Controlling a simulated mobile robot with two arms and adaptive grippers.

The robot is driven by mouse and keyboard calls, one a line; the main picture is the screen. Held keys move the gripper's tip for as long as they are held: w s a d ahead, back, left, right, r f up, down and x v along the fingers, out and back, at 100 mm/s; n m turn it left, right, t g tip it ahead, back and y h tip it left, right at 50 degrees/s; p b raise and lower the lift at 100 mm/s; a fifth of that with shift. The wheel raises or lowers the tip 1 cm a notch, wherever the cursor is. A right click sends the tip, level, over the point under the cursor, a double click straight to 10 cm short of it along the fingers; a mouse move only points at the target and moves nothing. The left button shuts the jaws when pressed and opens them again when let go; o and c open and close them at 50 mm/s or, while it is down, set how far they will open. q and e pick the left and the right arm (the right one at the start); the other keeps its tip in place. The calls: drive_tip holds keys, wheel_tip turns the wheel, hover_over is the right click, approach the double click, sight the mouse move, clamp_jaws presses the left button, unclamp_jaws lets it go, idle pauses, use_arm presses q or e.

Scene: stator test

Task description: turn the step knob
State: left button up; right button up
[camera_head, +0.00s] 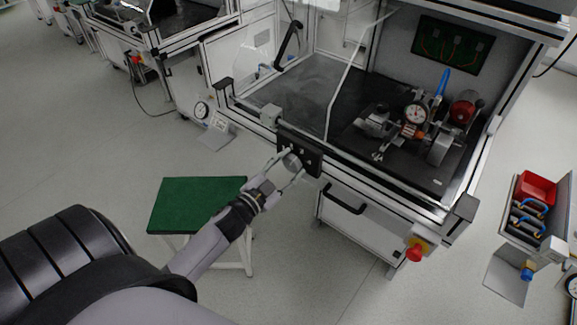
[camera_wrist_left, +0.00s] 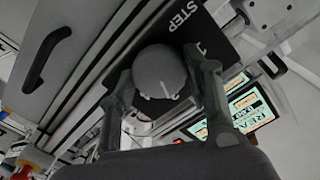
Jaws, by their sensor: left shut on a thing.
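The step knob (camera_head: 291,161) is a round grey knob on a black panel (camera_head: 313,157) at the front edge of the test bench. In the left wrist view the knob (camera_wrist_left: 160,72) shows large, with a pale pointer line, and the word STEP is on the panel (camera_wrist_left: 203,30) beside it. My left gripper (camera_head: 291,171) reaches the panel from the lower left. Its two fingers stand on either side of the knob and are shut on it. The contact points are partly hidden. My right gripper is in neither view.
The bench (camera_head: 400,190) holds a gauge fixture (camera_head: 415,115) on its dark top. A drawer handle (camera_head: 343,199) and a red stop button (camera_head: 414,253) are on its front. A green-topped stool (camera_head: 196,203) stands left of the bench. Trays with a red bin (camera_head: 536,187) are at right.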

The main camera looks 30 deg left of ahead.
use_arm(q)
drive_tip(key=o, duration=1.1)
drive_tip(key=shift+o, duration=0.2)
drive_tip(key=shift+s, duration=0.1)
drive_tip(key=s, duration=1.1)
drive_tip(key=shift+s+a, duration=0.4)
drive_tip(key=shift+a, duration=0.05)
drive_tip(key=s+d+f+n+g+y, duration=0.1)
drive_tip(key=s+f+g, duration=0.2)
drive_tip(key=f, duration=0.7)
drive_tip(key=s+d+f+n+g, duration=0.1)
drive_tip(key=s+f+n+g, duration=0.1)
drive_tip(key=f, duration=0.8)
drive_tip(key=s+f+n+g+y, duration=0.1)
drive_tip(key=s+f+g, duration=0.2)
drive_tip(key=f, duration=0.7)
drive_tip(key=s+d+f+g, duration=0.4)
drive_tip(key=s+f, duration=0.5)
drive_tip(key=s, duration=0.3)
drive_tip(key=s+d+f+g, duration=0.3)
drive_tip(key=s+f+g, duration=0.2)
drive_tip(key=s+f, duration=0.4)
drive_tip(key=s, duration=0.3)
drive_tip(key=shift+d+f+n, duration=0.3)
drive_tip(key=shift+d+n, duration=0.05)
drive_tip(key=shift+n, duration=0.05)
